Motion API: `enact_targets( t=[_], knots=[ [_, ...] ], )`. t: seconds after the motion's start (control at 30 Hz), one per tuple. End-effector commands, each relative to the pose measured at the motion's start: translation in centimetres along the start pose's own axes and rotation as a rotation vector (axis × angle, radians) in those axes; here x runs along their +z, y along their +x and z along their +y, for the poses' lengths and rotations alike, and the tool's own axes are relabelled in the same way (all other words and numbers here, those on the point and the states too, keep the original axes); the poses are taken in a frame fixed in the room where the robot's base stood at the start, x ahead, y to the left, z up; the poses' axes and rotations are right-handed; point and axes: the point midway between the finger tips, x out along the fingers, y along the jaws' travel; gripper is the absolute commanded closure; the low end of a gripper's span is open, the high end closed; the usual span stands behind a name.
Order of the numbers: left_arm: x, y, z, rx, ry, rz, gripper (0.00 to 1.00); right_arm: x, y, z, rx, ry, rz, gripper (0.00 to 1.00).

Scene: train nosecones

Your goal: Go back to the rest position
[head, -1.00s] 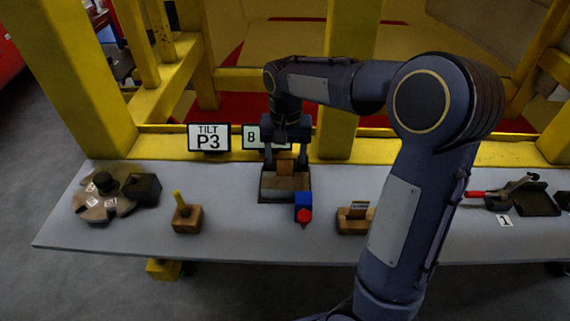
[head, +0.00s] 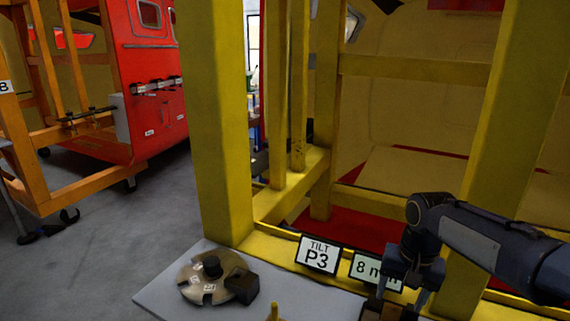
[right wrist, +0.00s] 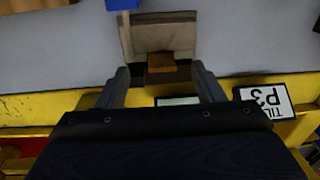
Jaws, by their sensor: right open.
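My right gripper (head: 403,296) is low at the right of the head view, by the back edge of the grey table (head: 165,292). In the right wrist view my right gripper (right wrist: 161,72) has its two fingers spread wide. A small brown block (right wrist: 161,73) in a box-like holder (right wrist: 163,38) shows in the gap between them. The fingers look apart from the block. The holder is mostly cut off at the bottom of the head view. My left gripper is not in view.
A "TILT P3" sign (head: 318,255) and an "8 mm" sign (head: 375,271) stand left of the gripper. A round notched disc (head: 205,284) and a dark block (head: 242,287) lie on the table. A yellow post (head: 212,120) rises behind. A blue part (right wrist: 122,4) is near the holder.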

Motion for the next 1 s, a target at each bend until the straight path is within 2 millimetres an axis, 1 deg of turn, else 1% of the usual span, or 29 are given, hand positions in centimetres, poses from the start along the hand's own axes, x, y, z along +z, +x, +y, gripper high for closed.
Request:
enact_targets(
  t=[0.03, 0.07, 0.1, 0.17, 0.2, 0.23, 0.3, 0.4, 0.5, 0.6, 0.7, 1.0],
  knots=[
    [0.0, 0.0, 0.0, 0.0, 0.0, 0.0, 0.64, 1.5, -0.7, 0.8, -0.044, -0.018, 0.013, 0.38],
    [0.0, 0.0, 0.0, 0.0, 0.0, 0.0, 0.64, 2.6, -1.0, 1.2, -0.073, -0.038, 0.022, 0.38],
    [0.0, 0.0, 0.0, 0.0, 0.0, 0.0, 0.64, 4.2, -1.4, 1.7, -0.116, -0.066, 0.038, 0.38],
    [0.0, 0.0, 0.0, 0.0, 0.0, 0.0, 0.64, 6.8, -1.7, 2.5, -0.178, -0.111, 0.067, 0.38],
    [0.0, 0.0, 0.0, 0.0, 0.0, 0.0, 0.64, 8.6, -1.8, 2.8, -0.218, -0.143, 0.091, 0.38],
    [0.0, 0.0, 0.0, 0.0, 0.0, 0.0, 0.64, 9.9, -1.8, 3.1, -0.245, -0.166, 0.112, 0.38],
    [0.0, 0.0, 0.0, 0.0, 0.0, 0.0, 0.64, 12.8, -1.5, 3.5, -0.301, -0.215, 0.161, 0.38],
    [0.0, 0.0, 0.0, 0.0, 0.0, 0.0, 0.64, 16.3, -0.6, 3.8, -0.358, -0.275, 0.232, 0.38],
    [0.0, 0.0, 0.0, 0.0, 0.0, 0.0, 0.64, 18.8, 0.4, 3.9, -0.391, -0.317, 0.288, 0.38],
    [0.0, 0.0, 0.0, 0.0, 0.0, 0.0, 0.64, 20.2, 1.2, 3.8, -0.408, -0.343, 0.325, 0.38],
    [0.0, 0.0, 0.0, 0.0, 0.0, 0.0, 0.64, 20.8, 1.6, 3.8, -0.414, -0.356, 0.343, 0.38],
    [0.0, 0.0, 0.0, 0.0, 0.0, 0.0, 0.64, 20.8, 1.6, 3.8, -0.414, -0.356, 0.344, 0.38]
  ],
)
